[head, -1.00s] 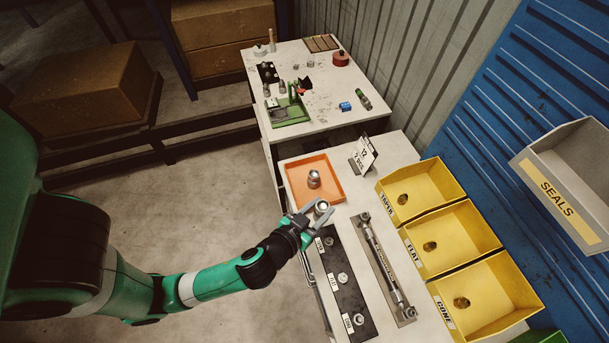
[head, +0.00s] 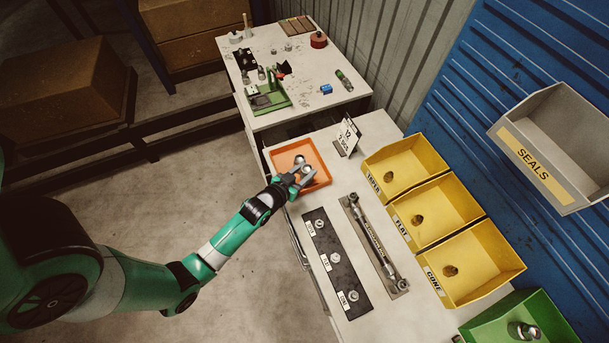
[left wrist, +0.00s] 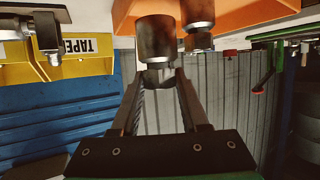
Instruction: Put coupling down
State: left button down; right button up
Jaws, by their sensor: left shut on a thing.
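My left gripper (head: 301,177) is shut on a metal coupling (head: 306,169) over the near part of the orange tray (head: 279,158). In the left wrist view the held coupling (left wrist: 156,40) sits between the finger ends. A second metal coupling (head: 299,159) stands in the tray, right beside the held one; it also shows in the left wrist view (left wrist: 198,18). I cannot tell whether the held coupling touches the tray floor. My right gripper is not in view.
A black labelled board (head: 335,262) with several fittings and a hose assembly (head: 373,240) lie nearer. A sign (head: 347,137) stands behind the tray's right side. Yellow bins (head: 408,165) line the right, with a green bin (head: 490,325) in the near corner.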

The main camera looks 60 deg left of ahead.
aim_at(301, 178)
pick_arm(q)
jog(key=f, duration=0.1)
jog(key=f+b, duration=0.1)
jog(key=f, duration=0.1)
jog(key=shift+w+a+f, duration=0.1)
jog(key=shift+w+a, duration=0.05)
jog(key=shift+a, duration=0.25)
jog(key=shift+f, duration=0.35)
jog(key=shift+f+b, duration=0.15)
jog(key=shift+b, duration=0.2)
jog(key=c, duration=0.7)
grip_release()
